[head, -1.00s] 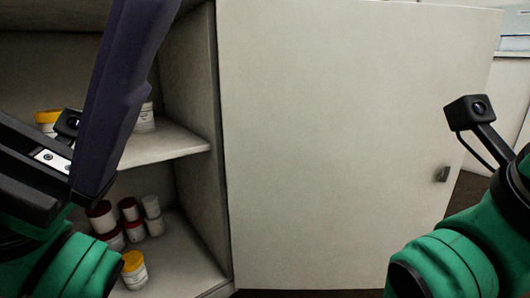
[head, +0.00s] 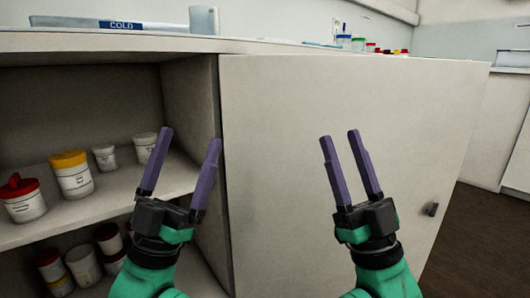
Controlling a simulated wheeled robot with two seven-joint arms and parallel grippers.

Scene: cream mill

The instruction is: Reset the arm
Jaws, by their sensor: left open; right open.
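My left gripper (head: 180,178) is open and empty, its two purple fingers pointing up in front of the open cabinet's shelf edge and side wall. My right gripper (head: 350,167) is open and empty, its fingers up in front of the cream cabinet door (head: 270,115). Both green forearms come in from the bottom of the head view. The door has a small dark handle (head: 433,209) near its right edge, well to the right of my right gripper.
The upper shelf (head: 120,192) holds a red-lidded jar (head: 23,199), a yellow-lidded jar (head: 72,175) and smaller white jars (head: 105,158). More jars (head: 83,265) stand below. A tray labelled COLD (head: 130,25) and small bottles (head: 358,45) are on top. Dark floor (head: 490,235) shows at right.

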